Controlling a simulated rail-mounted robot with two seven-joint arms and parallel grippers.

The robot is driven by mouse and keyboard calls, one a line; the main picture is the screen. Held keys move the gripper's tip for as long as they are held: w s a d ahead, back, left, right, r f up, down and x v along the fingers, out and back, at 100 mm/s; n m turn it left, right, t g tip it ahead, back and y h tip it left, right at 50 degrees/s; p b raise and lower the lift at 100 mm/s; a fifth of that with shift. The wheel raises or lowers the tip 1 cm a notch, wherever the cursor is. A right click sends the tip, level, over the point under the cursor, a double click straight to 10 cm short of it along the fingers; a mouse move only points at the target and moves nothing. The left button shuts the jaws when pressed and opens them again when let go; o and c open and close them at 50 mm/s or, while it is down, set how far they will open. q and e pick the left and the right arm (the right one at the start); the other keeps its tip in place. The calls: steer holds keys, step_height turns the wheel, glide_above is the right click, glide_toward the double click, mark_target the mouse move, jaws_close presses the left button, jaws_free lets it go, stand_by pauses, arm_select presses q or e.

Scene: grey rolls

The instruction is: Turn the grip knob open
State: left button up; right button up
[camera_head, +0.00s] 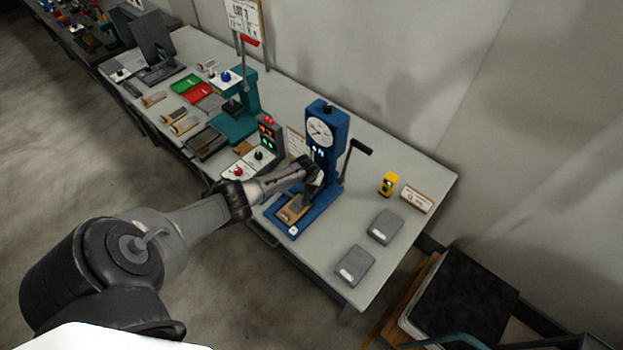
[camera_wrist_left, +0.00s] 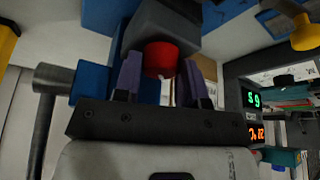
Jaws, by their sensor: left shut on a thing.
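The blue test stand (camera_head: 326,140) with a round dial stands upright on the bench in the head view. A red knob (camera_wrist_left: 161,58) sits under a grey block (camera_wrist_left: 165,25) in the left wrist view. I take this to be the grip knob. My left gripper (camera_wrist_left: 160,72) has one finger on each side of the knob and is shut on it. In the head view the left gripper (camera_head: 314,178) reaches the front of the stand and hides the knob. My right gripper is not in view.
A crank handle (camera_head: 357,149) sticks out on the stand's right. A control box with lit digits (camera_head: 268,134) stands to its left. Two grey boxes (camera_head: 385,226) (camera_head: 355,265) and a yellow device (camera_head: 388,184) lie to the right. A teal press (camera_head: 240,105) stands further left.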

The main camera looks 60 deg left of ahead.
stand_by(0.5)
arm_select(q)
steer(key=o, duration=0.9)
steer(key=shift+o, duration=0.2)
steer(key=shift+s+r+p, duration=0.1)
steer(key=shift+r+p, duration=0.2)
steer(key=shift+r, duration=0.15)
steer(key=p+v, duration=0.2)
steer(key=v, duration=0.3)
steer(key=p+v, duration=0.1)
steer(key=v, duration=0.7)
steer(key=shift+d, duration=0.15)
